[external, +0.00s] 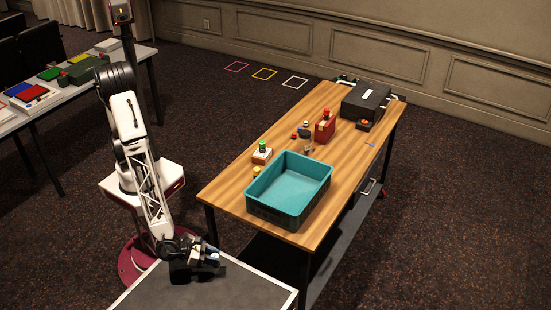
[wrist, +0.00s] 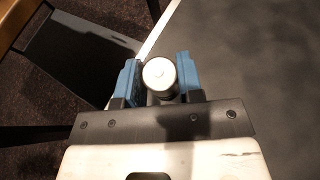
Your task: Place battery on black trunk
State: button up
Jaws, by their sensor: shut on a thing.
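My gripper (external: 208,258) is low over a dark, flat-topped surface with pale edges (external: 225,288), at the bottom of the external view. In the wrist view, its blue fingers (wrist: 158,80) are shut on the battery (wrist: 160,74), a cylinder with a pale round end facing the camera. The dark surface (wrist: 255,70) fills the right of the wrist view. I cannot tell whether the battery touches it. A black case (external: 365,98), which may be the trunk, lies at the far end of the wooden table.
The wooden table (external: 222,192) holds a teal crate (external: 290,187), a red object (external: 325,126) and several small items. A side table with colored items (external: 50,95) stands at left. The dark surface is otherwise clear.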

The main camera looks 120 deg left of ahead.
jog(key=shift+w, duration=0.1)
jog(key=w+d, duration=0.1)
jog(key=w, duration=0.4)
jog(key=w+d+f, duration=0.1)
jog(key=w+d, duration=0.1)
jog(key=w, duration=0.3)
jog(key=w+d, duration=0.1)
jog(key=w, duration=0.4)
jog(key=shift+w+d+f, duration=0.1)
jog(key=shift+d+f, duration=0.15)
jog(key=shift+d, duration=0.05)
jog(key=shift+f, duration=1.75)
jog(key=shift+f, duration=0.15)
jog(key=o, duration=1)
